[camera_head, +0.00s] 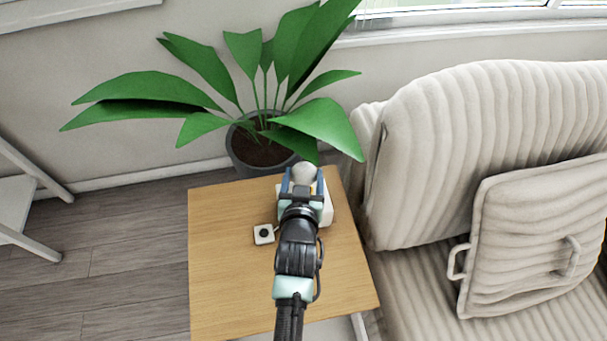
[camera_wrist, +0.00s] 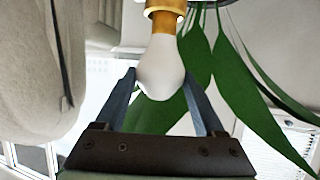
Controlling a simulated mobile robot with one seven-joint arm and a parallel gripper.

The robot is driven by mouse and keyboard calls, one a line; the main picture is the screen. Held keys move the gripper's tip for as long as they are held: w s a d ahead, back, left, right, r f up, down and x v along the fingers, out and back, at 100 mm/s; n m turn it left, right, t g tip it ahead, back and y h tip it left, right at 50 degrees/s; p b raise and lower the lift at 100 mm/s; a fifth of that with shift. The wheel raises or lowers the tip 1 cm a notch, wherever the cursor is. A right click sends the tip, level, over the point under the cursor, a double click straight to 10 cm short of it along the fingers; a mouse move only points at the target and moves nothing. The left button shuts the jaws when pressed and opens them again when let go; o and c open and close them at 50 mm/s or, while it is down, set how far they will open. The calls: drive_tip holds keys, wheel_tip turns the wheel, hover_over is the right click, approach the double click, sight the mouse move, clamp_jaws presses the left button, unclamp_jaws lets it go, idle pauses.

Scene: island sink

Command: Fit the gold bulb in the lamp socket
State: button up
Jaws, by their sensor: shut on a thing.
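The bulb shows in the wrist view with a white glass body (camera_wrist: 160,68) and a gold base (camera_wrist: 163,23) pointing to the top of the picture. My gripper (camera_wrist: 160,80) is shut on the glass, one blue finger on each side. In the head view the bulb is a pale round shape (camera_head: 304,173) between the fingers of my gripper (camera_head: 302,182), over the far part of the wooden table. A white block (camera_head: 326,208), perhaps the lamp's base, sits partly hidden under my gripper.
A small white box with a black button (camera_head: 263,234) lies on the wooden table (camera_head: 225,280), left of my arm. A potted plant (camera_head: 262,150) stands behind, its leaves reaching near my gripper. A cream sofa (camera_head: 480,150) borders the right. The table's left and front parts are clear.

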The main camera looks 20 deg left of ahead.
drive_tip(key=shift+f+b, duration=0.75)
drive_tip(key=shift+f, duration=0.25)
drive_tip(key=o, duration=1.5)
drive_tip(key=shift+r, duration=0.1)
drive_tip(key=shift+c, duration=0.2)
drive_tip(key=p+v, duration=0.2)
drive_tip(key=v, duration=1.1)
